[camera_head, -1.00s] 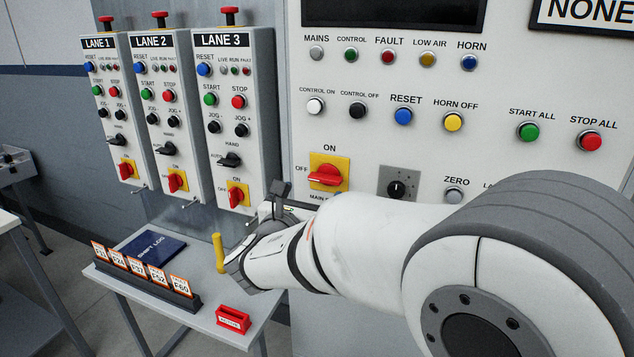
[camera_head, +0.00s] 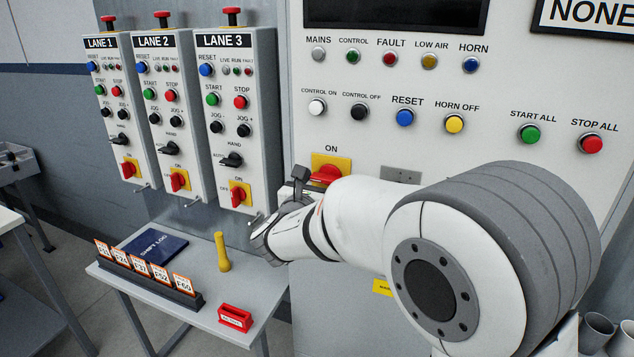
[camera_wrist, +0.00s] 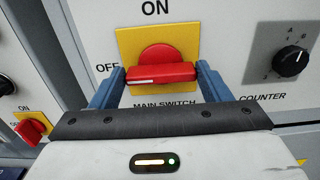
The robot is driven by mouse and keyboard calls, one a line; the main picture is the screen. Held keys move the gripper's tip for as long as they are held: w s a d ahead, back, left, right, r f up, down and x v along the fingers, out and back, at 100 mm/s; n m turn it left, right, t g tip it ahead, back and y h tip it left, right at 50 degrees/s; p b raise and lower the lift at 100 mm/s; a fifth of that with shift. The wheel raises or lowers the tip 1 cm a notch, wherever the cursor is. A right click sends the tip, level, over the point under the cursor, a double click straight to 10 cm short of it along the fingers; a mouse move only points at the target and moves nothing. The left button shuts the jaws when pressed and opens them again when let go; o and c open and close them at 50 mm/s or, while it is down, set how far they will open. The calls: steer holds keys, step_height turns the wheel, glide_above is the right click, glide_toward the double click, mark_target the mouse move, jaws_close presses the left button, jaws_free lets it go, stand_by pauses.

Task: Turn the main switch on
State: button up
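The main switch (camera_wrist: 160,70) is a red rotary handle on a yellow plate, with ON above it and OFF at its left. Its handle lies level, along the OFF direction. In the head view the switch (camera_head: 326,174) shows partly, its lower part hidden behind my arm. My gripper (camera_wrist: 160,82) is in front of it in the wrist view, one blue finger beside each end of the handle. The fingers are apart; I cannot tell whether either touches the handle. In the head view my gripper (camera_head: 300,178) is largely hidden behind its own wrist.
A dark selector knob (camera_wrist: 291,62) sits right of the switch. Lane boxes (camera_head: 238,120) with smaller red switches stand at the left. Below, a small table (camera_head: 205,300) carries a yellow cylinder-like handle (camera_head: 222,252), a card rack (camera_head: 150,282) and a red holder (camera_head: 236,318).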

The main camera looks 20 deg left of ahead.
steer(key=c, duration=0.4)
steer(key=shift+a+r, duration=0.1)
steer(key=shift+a, duration=0.2)
steer(key=shift+d, duration=0.25)
steer(key=shift+c, duration=0.4)
steer(key=m+b, duration=0.6)
steer(key=b, duration=0.3)
steer(key=m+b, duration=0.6)
steer(key=b, duration=0.3)
steer(key=m+b, duration=0.5)
steer(key=b, duration=0.5)
steer(key=shift+d+f+m, duration=0.2)
steer(key=shift+f+m, duration=0.2)
steer(key=shift+r, duration=0.1)
